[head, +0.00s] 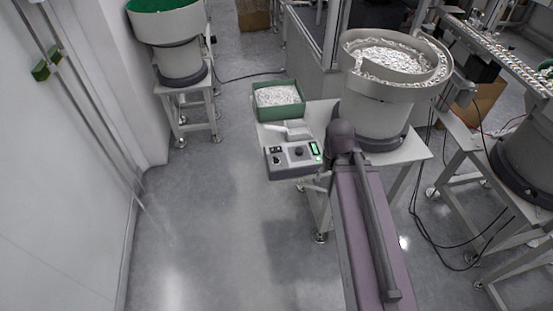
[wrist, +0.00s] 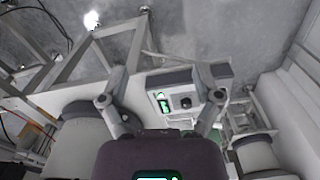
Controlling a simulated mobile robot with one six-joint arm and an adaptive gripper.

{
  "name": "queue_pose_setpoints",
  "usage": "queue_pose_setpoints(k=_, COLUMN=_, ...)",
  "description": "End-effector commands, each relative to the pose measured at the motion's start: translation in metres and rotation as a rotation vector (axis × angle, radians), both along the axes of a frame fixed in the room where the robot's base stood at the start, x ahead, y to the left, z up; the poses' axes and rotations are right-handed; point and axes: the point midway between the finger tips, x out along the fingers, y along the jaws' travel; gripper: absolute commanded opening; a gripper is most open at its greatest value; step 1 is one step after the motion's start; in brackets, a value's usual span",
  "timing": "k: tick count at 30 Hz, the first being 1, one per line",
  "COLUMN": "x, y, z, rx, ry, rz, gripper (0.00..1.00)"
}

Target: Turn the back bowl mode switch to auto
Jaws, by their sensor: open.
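A grey control box (head: 291,161) sits at the table's front left corner, with a lit green display (head: 315,148) and dark knobs (head: 298,152) on its face. In the wrist view the box (wrist: 205,77) shows between and beyond my fingers, with a round dark knob (wrist: 186,102) next to the green display (wrist: 162,104). Labels and the mode switch's setting are too small to read. My gripper (wrist: 160,100) is open and empty, its fingers spread to either side of the display and knob. They look apart from the knob. In the head view my arm hides the gripper.
A large feeder bowl (head: 361,76) with white caps stands behind the box on the table (head: 408,152). A green bin (head: 279,110) of white pieces and a pale scoop (head: 297,131) lie near the box. Another bowl feeder (head: 178,60) stands back left. Floor (head: 215,220) at left is clear.

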Motion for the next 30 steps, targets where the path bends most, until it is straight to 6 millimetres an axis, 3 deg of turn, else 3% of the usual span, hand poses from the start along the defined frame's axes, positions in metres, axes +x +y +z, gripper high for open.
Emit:
queue_pose_setpoints(k=5, x=0.01, y=0.004, z=-0.001, rx=0.0, ry=0.0, rz=-0.011, gripper=0.77)
queue_pose_setpoints(k=11, x=0.045, y=0.021, z=-0.002, rx=0.0, ry=0.0, rz=-0.064, gripper=0.77)
queue_pose_setpoints(k=17, x=0.101, y=0.056, z=-0.005, rx=0.001, ry=0.0, rz=-0.16, gripper=0.77)
queue_pose_setpoints(k=24, x=0.167, y=0.109, z=-0.008, rx=0.001, ry=0.0, rz=-0.289, gripper=0.77)
queue_pose_setpoints(k=30, x=0.202, y=0.146, z=-0.01, rx=0.001, ry=0.0, rz=-0.371, gripper=0.77)
